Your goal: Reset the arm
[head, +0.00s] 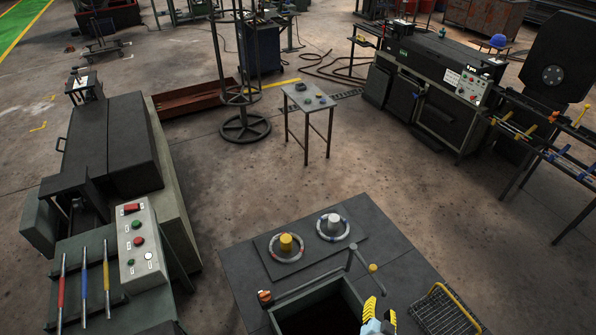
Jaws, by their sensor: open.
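My gripper (379,313) is in the head view at the bottom, right of the middle. Its yellow ribbed finger pad shows above a pale blue-white body, and the rest is cut off by the lower edge. It is open, and I see nothing between its fingers. It appears over the right edge of a dark open well (322,312) in a grey bench top (240,268). A grey lever (352,256) stands behind the well, with a yellow knob (373,268) to its right.
A control box (140,245) and coloured levers (84,285) stand left. Open floor lies beyond the bench.

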